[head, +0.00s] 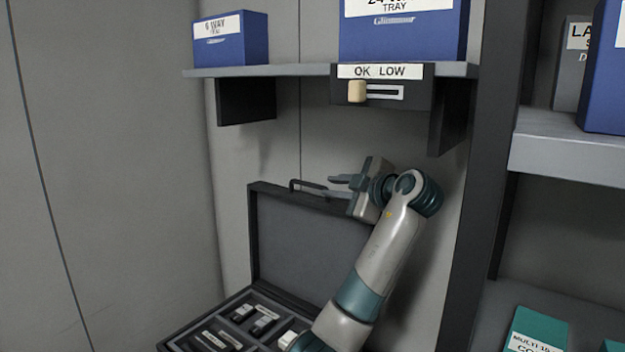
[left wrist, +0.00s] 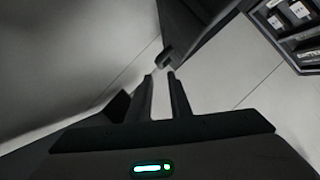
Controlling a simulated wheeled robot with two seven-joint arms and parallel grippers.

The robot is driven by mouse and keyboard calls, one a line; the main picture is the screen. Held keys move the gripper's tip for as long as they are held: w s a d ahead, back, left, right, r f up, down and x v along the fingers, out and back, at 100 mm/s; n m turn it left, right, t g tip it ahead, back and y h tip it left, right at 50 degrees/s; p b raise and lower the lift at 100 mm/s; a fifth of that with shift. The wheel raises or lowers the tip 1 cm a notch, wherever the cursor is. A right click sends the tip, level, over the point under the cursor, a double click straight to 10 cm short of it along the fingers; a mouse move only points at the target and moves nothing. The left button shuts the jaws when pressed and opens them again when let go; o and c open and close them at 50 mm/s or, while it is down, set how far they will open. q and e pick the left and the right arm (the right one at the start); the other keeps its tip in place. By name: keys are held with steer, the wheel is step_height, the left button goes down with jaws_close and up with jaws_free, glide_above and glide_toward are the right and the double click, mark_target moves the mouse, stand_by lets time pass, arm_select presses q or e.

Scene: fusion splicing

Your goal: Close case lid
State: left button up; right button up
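A dark case stands open in the head view; its lid (head: 305,240) is raised upright at the back, with a thin carry handle (head: 308,187) along the top edge. The case base (head: 215,322) has compartments. My left gripper (head: 335,186) is beside the lid's upper right edge, close to the handle. In the left wrist view the fingers (left wrist: 160,78) are apart with a gap between them and nothing held. The lid (left wrist: 195,25) lies just beyond the fingertips, with a dark handle end (left wrist: 166,56) near them. Contact cannot be told. My right gripper is not in view.
A shelf (head: 300,71) above the case bears blue boxes (head: 238,45), with an OK/LOW slider panel (head: 385,88) under it. A dark upright post (head: 485,150) and another shelf (head: 570,148) stand at the right. Small labelled items (head: 265,323) sit in the case compartments.

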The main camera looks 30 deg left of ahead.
mark_target(313, 185)
arm_select(q)
steer(key=p+x, duration=0.3)
steer(key=x, duration=0.5)
steer(key=shift+a+r+p, duration=0.1)
steer(key=shift+a+p, duration=0.15)
steer(key=shift+p, duration=0.05)
steer(key=shift+w+a+f, duration=0.25)
steer(key=shift+w+a, duration=0.05)
steer(key=shift+a, duration=0.3)
jaws_close()
